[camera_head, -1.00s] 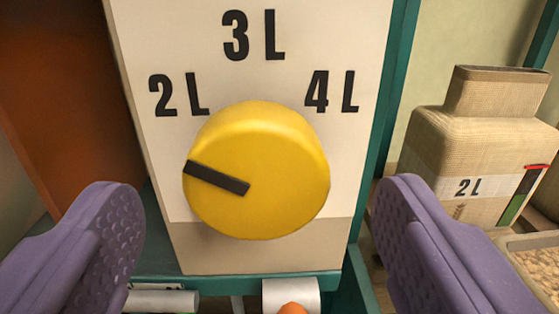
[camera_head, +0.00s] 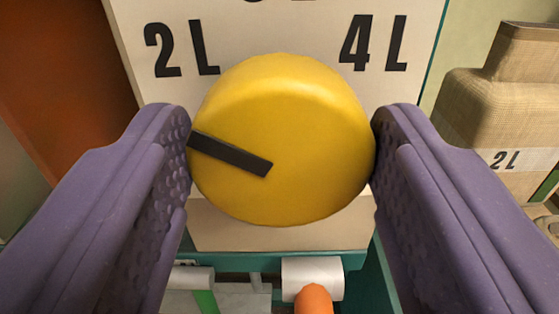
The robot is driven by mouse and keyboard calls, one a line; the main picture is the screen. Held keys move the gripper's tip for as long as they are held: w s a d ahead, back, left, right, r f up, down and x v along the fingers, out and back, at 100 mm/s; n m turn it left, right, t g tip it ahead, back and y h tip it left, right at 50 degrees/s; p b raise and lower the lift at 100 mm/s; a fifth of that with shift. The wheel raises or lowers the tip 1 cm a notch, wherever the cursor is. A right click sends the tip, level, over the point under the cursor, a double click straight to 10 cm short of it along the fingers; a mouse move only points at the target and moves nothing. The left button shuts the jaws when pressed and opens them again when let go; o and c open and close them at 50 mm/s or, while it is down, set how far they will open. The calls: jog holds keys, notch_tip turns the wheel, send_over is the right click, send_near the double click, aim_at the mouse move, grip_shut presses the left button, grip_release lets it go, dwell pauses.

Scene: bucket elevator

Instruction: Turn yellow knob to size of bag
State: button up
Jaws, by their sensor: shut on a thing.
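The yellow knob (camera_head: 300,120) is a round dial on a cream panel (camera_head: 290,25). Its black pointer bar (camera_head: 228,153) points left and slightly up, below the 2L mark (camera_head: 181,50). The 4L mark (camera_head: 374,43) is at the upper right, and the 3L mark is almost cut off at the top edge. My gripper (camera_head: 281,150) has its purple fingers on the knob's left and right sides, shut on it. The bag (camera_head: 470,125) is a tan woven one at the right, with a 2L label (camera_head: 504,160); its right side is cut off.
Below the panel is a teal ledge (camera_head: 345,260) with a white roller-like part (camera_head: 312,277) and an orange rounded piece (camera_head: 314,298) under it. A brown-orange surface (camera_head: 60,70) stands at the left.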

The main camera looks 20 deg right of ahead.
jog(key=m+b, duration=0.1)
jog(key=m, duration=0.1)
jog(key=m+b, duration=0.3)
jog(key=shift+d+f+m, duration=0.1)
jog(key=shift+f+m, duration=0.15)
jog(key=shift+m, duration=0.15)
jog(key=m+b, duration=0.5)
jog(key=shift+s+d, duration=0.1)
jog(key=shift+d, duration=0.05)
jog(key=shift+m, duration=0.4)
jog(key=o, duration=1)
